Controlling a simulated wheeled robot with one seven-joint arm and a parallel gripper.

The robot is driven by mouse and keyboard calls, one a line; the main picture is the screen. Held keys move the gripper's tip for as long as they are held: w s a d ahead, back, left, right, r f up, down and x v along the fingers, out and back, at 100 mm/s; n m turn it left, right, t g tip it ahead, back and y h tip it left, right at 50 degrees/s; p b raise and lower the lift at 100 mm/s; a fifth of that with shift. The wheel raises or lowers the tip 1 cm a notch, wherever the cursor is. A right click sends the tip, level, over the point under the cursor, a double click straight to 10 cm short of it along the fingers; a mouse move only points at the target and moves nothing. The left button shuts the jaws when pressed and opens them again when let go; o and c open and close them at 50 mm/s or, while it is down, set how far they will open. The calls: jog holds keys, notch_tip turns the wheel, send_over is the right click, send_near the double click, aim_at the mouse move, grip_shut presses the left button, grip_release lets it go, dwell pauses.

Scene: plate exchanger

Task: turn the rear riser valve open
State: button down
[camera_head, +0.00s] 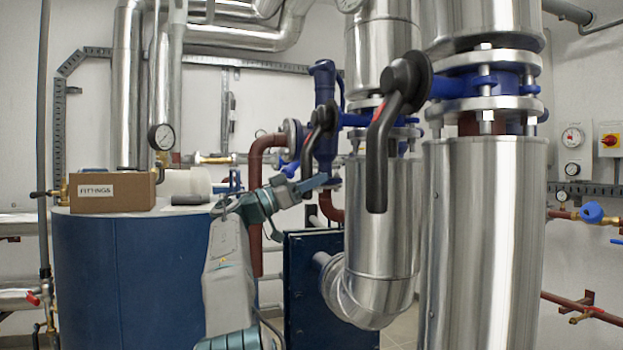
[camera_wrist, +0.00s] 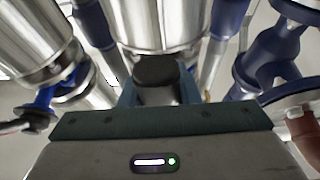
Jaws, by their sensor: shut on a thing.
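The rear riser valve has a blue body (camera_head: 354,120) on the rear steel-clad riser. Its black lever (camera_head: 309,152) hangs down and slightly left from the pivot. My gripper (camera_head: 312,182) comes from the lower left and meets the lever's lower end. In the wrist view, my gripper (camera_wrist: 158,92) has the dark rounded lever end (camera_wrist: 158,70) between its two fingers and is shut on it. The finger contact is partly hidden in the head view.
The front riser (camera_head: 480,240) carries a similar valve with a larger black lever (camera_head: 380,150), hanging close on the right. A blue tank (camera_head: 130,270) bearing a FITTINGS box (camera_head: 112,192) stands at left. A dark blue plate unit (camera_head: 308,285) stands below my gripper.

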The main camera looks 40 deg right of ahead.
jog(key=shift+r, duration=0.15)
jog(key=c, duration=1.3)
grip_release()
jog(key=shift+w, duration=0.1)
jog(key=shift+o, duration=1.1)
jog(key=shift+w, duration=0.1)
jog(key=b+v, duration=0.1)
jog(key=v, duration=1.2)
jog(key=shift+a+f, duration=0.3)
jog(key=shift+w, duration=0.1)
